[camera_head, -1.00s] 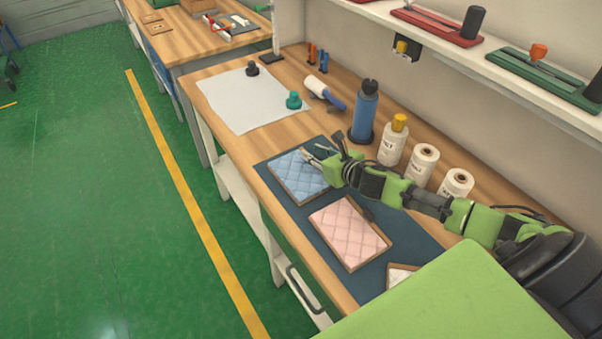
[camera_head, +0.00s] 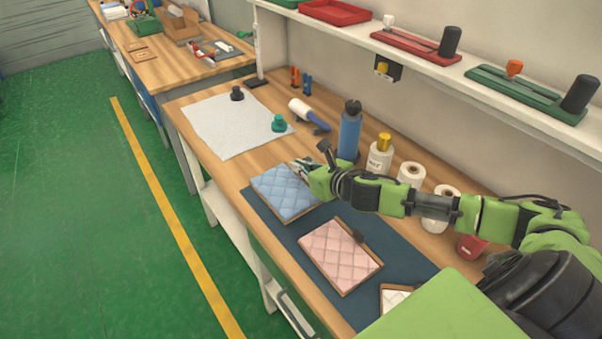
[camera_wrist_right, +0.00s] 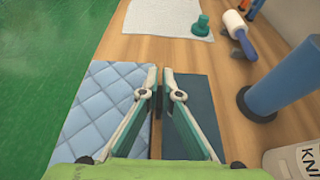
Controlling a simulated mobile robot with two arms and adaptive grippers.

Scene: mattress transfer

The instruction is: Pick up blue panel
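The blue quilted panel (camera_head: 283,192) has a thin brown edge and shows at the far end of the dark mat (camera_head: 392,252). It covers the mat's far edge and appears raised a little above it. In the right wrist view the blue panel (camera_wrist_right: 95,110) fills the left side. My right gripper (camera_head: 297,168) is at the panel's right edge. In the wrist view its fingertips (camera_wrist_right: 160,72) are close together on a small dark part at that edge, seemingly its tab. My left gripper is out of view.
A pink panel (camera_head: 340,256) and a partly hidden white panel (camera_head: 394,297) lie on the mat. A blue bottle (camera_head: 349,135), white bottle (camera_head: 379,158) and rolls (camera_head: 410,175) stand along the back. A white sheet (camera_head: 225,127) lies beyond; a shelf (camera_head: 520,105) overhangs.

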